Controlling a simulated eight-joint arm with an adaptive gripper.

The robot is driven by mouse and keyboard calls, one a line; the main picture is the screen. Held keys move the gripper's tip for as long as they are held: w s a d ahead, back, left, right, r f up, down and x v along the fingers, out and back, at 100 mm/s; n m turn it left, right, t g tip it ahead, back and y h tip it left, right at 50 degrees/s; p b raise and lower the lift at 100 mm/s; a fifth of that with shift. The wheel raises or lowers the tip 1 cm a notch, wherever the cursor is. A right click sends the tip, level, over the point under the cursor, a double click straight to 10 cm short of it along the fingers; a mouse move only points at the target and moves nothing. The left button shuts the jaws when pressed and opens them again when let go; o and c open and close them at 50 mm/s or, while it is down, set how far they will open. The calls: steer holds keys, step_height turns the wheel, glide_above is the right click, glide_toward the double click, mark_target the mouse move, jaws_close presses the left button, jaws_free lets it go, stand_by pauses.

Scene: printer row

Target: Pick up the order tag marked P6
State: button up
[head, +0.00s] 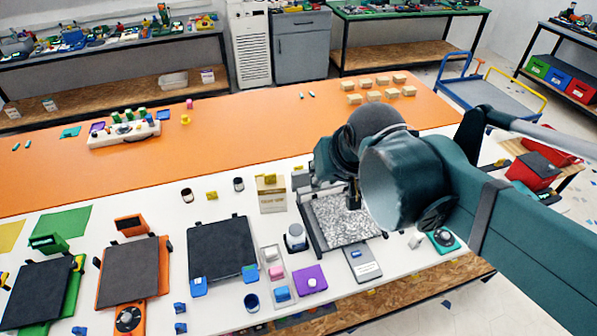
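No marking P6 can be read in the head view, so I cannot tell which small piece is the order tag. Small blue pieces (180,308) lie on the white table at the lower left, and a small yellow piece (211,196) lies farther back. My gripper (352,196) points down above the speckled grey bed of a printer (338,220) at the right of the row. It is mostly hidden behind my teal arm, and its fingers are too small and dark to read.
Black-bed (222,250) and orange (128,272) printers stand to the left. A tan box (271,194), a jar (296,238), a small tray (274,272) and a purple pad (309,280) crowd the middle. The orange strip (240,125) behind is largely clear, with several tan blocks (374,96).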

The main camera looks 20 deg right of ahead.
steer(key=w+d+f+m+g+b, duration=0.15)
steer(key=w+f+m, duration=0.25)
steer(key=w, duration=0.9)
steer(key=w+d+f+m+g+b, duration=0.1)
steer(key=w+f+m+g+b, duration=0.2)
steer(key=w, duration=1)
steer(key=w+d+f+m, duration=0.1)
steer(key=w+f+m, duration=0.2)
steer(key=w+f, duration=0.3)
steer(key=w+d+f+m+g, duration=0.1)
steer(key=w+d+f+m, duration=0.1)
steer(key=w+f, duration=0.5)
steer(key=w+d+f+m+g+b, duration=0.1)
steer(key=w+f+m, duration=0.3)
steer(key=f, duration=0.9)
steer(key=shift+w+d+f, duration=0.1)
steer(key=shift+w+d, duration=0.05)
steer(key=shift+w, duration=0.5)
steer(key=shift+w+d+f, duration=0.1)
steer(key=shift+w, duration=0.55)
steer(key=shift+f, duration=0.1)
steer(key=shift+f, duration=1.15)
steer(key=shift+f, duration=0.15)
